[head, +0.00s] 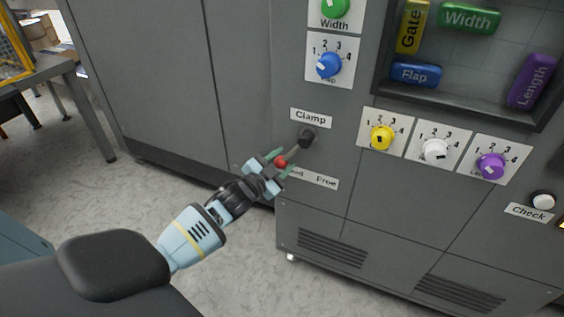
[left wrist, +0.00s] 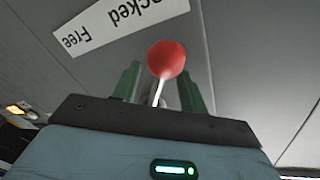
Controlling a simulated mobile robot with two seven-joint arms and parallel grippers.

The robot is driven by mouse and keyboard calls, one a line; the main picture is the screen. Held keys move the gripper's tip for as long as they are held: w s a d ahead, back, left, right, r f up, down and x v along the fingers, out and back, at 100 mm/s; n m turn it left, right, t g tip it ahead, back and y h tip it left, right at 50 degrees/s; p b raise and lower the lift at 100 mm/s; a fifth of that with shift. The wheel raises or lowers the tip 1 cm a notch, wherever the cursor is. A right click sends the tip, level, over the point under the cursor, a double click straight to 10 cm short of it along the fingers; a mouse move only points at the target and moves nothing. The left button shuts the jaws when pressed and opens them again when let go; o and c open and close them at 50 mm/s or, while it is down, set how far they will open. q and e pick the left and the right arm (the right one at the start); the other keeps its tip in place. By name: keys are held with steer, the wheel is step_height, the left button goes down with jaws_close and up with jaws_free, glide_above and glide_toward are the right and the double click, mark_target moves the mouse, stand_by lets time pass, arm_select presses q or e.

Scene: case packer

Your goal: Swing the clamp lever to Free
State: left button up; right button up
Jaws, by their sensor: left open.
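The clamp lever is a thin rod with a red ball knob (head: 281,162) at its lower end and a dark round pivot (head: 307,137) on the grey cabinet, below the "Clamp" label (head: 311,118). The rod slants down and left from the pivot. A "Locked Free" label (head: 314,179) sits below it, partly covered by my gripper. My left gripper (head: 276,164) is open, with its green fingers on either side of the knob. In the left wrist view the red knob (left wrist: 166,59) shows between the two finger tips (left wrist: 158,88). I cannot tell whether they touch it. My right gripper is not in view.
Several coloured dials, such as the blue one (head: 328,65) and the yellow one (head: 382,137), are on the cabinet front. A recessed tray (head: 478,103) holds labelled coloured blocks. A check button (head: 543,199) is at the right. A table (head: 62,72) stands at far left.

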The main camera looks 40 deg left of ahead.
arm_select(q)
jaws_close()
steer(key=shift+s, duration=0.1)
